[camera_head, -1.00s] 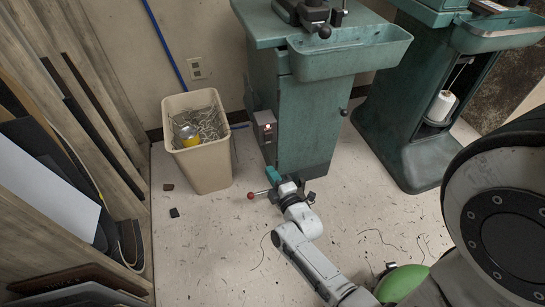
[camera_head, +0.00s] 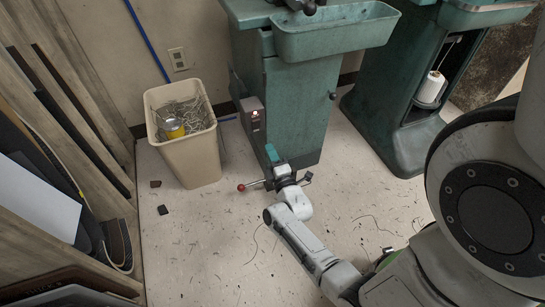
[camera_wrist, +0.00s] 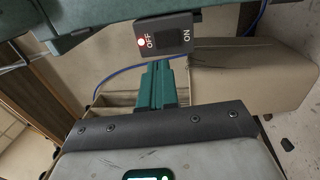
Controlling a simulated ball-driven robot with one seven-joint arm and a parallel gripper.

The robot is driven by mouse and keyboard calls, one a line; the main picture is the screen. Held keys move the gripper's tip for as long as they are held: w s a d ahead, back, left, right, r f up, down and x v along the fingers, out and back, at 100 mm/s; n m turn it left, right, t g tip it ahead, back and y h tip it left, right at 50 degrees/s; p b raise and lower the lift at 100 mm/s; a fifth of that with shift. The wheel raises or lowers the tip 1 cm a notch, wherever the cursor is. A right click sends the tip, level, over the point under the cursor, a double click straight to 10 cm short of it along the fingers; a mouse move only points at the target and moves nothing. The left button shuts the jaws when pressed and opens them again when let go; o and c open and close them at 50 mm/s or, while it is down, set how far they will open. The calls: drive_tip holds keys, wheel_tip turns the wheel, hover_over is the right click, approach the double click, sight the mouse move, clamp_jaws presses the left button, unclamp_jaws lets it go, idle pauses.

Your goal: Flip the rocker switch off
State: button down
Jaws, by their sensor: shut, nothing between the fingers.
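The switch box (camera_head: 252,117) is a small grey box on the left side of the green cabinet, with a small light on its face. In the wrist view the box (camera_wrist: 167,38) shows the words OFF and ON, with a red-lit dot beside OFF. The rocker's tilt is too small and dark to tell. My gripper (camera_head: 270,152) has teal fingers and is just below and to the right of the box in the head view. In the wrist view the gripper (camera_wrist: 158,68) is shut and empty, its tips close below the box; I cannot tell whether they touch.
The green cabinet (camera_head: 300,105) stands behind my gripper, with a tray (camera_head: 335,35) jutting out above. A beige bin (camera_head: 190,158) of scraps stands to the left. A rod with a red knob (camera_head: 241,187) sticks out left by my wrist.

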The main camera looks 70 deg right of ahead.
sight(258, 122)
drive_tip(key=b+x, duration=0.3)
drive_tip(key=x, duration=0.7)
drive_tip(key=shift+s, duration=0.1)
